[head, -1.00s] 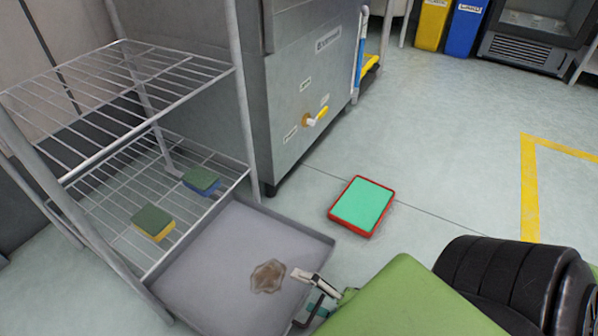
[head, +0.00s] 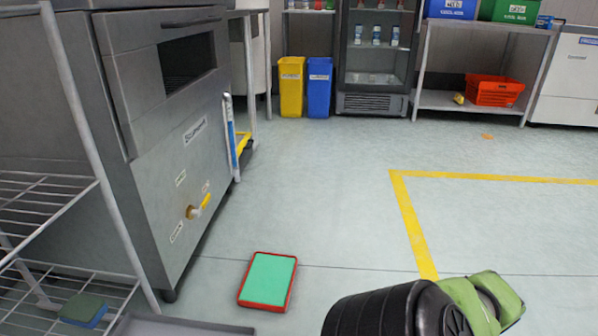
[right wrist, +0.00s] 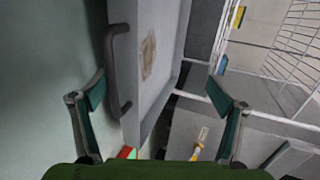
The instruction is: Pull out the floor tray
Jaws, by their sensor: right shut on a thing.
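The floor tray (head: 170,327) is a shallow grey tray, and only its far rim shows at the bottom left of the head view. In the right wrist view the tray (right wrist: 165,25) shows a dark bar handle (right wrist: 119,70) on its front side and a brown stain (right wrist: 148,55) inside. My right gripper (right wrist: 157,85) has its two fingers on either side of the tray's front part, wide apart, and is shut on the tray; the contact itself is hard to see. My left gripper is in neither view.
A wire rack (head: 60,190) with a green-and-blue sponge (head: 83,310) stands at left beside a steel machine (head: 165,130). A red-rimmed green mat (head: 268,280) lies on the floor. Yellow (head: 291,87) and blue (head: 319,87) bins stand behind. The middle floor is clear.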

